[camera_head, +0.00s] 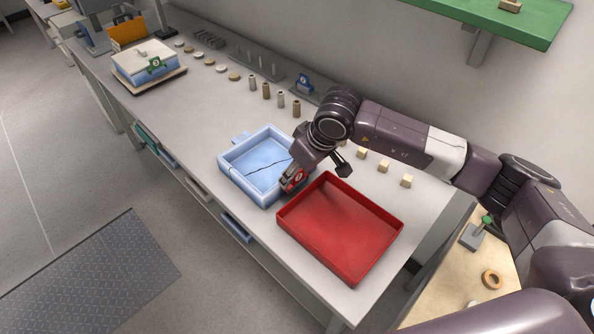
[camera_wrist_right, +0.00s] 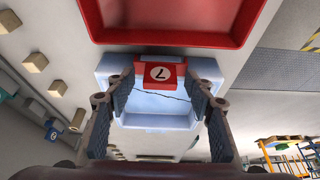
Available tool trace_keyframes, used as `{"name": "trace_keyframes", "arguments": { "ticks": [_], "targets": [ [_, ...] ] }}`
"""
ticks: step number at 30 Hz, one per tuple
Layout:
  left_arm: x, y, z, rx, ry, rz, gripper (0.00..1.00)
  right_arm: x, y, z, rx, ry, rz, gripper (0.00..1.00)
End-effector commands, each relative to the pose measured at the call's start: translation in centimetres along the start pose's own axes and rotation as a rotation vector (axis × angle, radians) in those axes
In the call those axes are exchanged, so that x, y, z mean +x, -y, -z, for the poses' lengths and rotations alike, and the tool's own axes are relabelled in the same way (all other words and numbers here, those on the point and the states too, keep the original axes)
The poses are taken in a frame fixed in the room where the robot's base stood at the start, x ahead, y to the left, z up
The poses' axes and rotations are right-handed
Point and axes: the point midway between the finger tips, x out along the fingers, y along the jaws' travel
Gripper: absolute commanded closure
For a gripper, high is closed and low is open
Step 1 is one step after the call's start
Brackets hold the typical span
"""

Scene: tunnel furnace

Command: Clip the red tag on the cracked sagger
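The cracked sagger (camera_head: 262,160) is a pale blue square tray on the bench, with a dark crack line across its floor. It also shows in the right wrist view (camera_wrist_right: 158,121). The red tag (camera_head: 294,178) has a white disc with a number 7 in the right wrist view (camera_wrist_right: 160,73). It sits at the sagger's rim on the side facing the red tray. My right gripper (camera_wrist_right: 160,78) is over this rim, its two fingers spread apart on either side of the tag. I cannot tell whether the fingers touch it. My left gripper is not in view.
An empty red tray (camera_head: 340,228) stands close beside the sagger. Small wooden blocks (camera_head: 384,166) and several cylinders (camera_head: 266,90) line the back of the bench. A lidded sagger with a green tag (camera_head: 156,64) is at the far left. A green shelf (camera_head: 500,22) hangs above.

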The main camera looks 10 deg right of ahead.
Motion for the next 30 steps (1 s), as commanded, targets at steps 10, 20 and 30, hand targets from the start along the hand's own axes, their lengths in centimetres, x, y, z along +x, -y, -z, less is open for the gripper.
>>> {"name": "trace_keyframes", "arguments": {
  "ticks": [10,20,30],
  "targets": [
    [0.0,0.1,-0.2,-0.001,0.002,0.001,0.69,-1.0,0.0,0.1,-0.001,-0.002,-0.001,0.52],
    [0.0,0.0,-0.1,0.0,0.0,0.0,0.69,-7.6,-0.1,0.1,-0.001,-0.004,-0.003,0.52],
    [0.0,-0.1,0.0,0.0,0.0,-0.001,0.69,-11.8,0.0,0.0,0.0,-0.001,-0.001,0.52]
  ]
}}
